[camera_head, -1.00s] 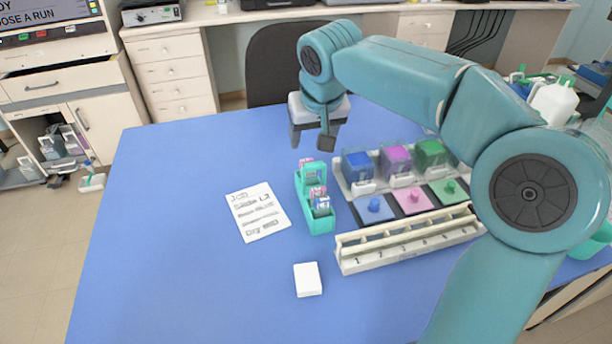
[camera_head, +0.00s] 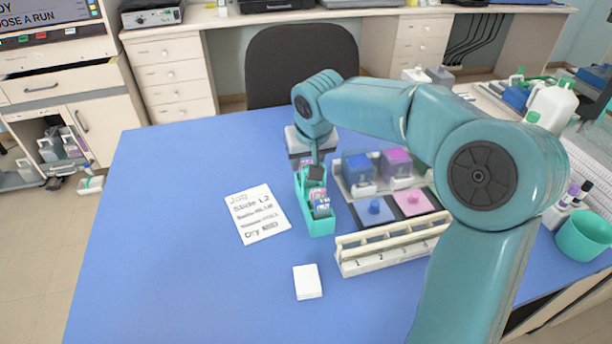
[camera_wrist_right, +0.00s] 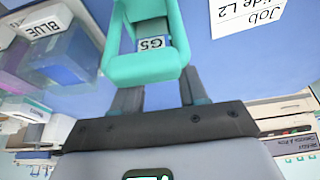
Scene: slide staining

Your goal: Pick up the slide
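A teal slide rack (camera_head: 318,222) stands on the blue table with several slides upright in it, their pink and blue labels showing (camera_head: 321,204). In the right wrist view, the rack (camera_wrist_right: 142,68) lies just ahead of the fingers, and a slide label (camera_wrist_right: 153,43) in it reads G5. My right gripper (camera_head: 308,170) is low over the far end of the rack and hides part of it. In the wrist view its two fingers (camera_wrist_right: 160,95) are spread apart with nothing between them. My left gripper is in neither view.
A job card (camera_head: 257,213) reading "Slide L2" lies left of the rack. Stain stations with blue and pink blocks (camera_head: 376,165) stand close on the right. A numbered cream rack (camera_head: 390,257) and a white block (camera_head: 307,281) are nearer. The table's left side is clear.

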